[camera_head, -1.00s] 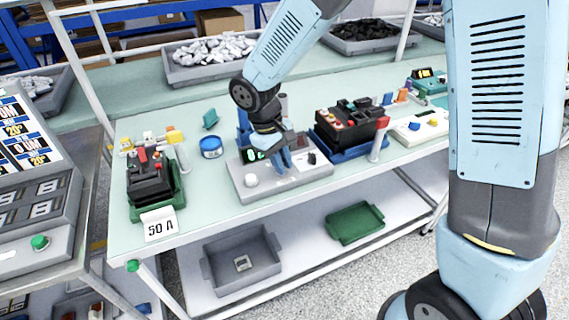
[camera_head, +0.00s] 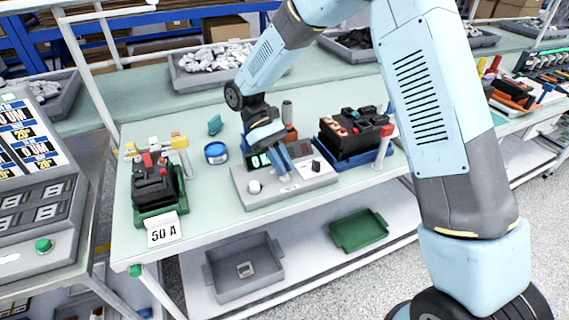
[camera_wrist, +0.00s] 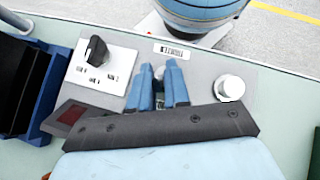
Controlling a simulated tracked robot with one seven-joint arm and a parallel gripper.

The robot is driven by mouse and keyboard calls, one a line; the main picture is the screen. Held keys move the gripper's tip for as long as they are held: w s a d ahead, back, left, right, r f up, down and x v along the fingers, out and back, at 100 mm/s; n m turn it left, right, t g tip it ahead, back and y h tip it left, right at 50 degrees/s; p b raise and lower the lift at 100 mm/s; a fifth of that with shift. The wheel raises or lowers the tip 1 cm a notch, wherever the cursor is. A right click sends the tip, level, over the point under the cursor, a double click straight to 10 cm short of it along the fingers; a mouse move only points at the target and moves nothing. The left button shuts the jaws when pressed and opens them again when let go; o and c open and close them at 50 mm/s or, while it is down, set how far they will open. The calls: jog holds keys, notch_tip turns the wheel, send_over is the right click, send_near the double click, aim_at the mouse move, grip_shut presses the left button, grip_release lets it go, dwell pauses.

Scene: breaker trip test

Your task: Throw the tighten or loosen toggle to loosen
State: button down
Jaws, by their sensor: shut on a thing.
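My gripper (camera_head: 283,168) reaches down onto the middle of the box. In the wrist view, its two blue fingers (camera_wrist: 159,80) are shut on the toggle (camera_wrist: 159,74), a small grey part mostly hidden between them. A small label (camera_wrist: 171,50) lies just beyond the fingertips, its word too small to read surely. The black knob (camera_wrist: 97,50) and pale knob (camera_wrist: 230,88) flank the fingers, apart from them.
A black device in a blue tray (camera_head: 352,155) stands close right of the box. A blue tape roll (camera_head: 215,153) and a black device in a green tray (camera_head: 157,190) with a 50 A card (camera_head: 162,230) are to the left. Grey and green bins sit on the lower shelf.

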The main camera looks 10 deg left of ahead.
jog(key=shift+w, duration=0.15)
jog(key=c, duration=1.1)
grip_release()
jog(key=shift+a, duration=0.1)
jog(key=shift+v, duration=6.85)
jog(key=shift+w, duration=0.1)
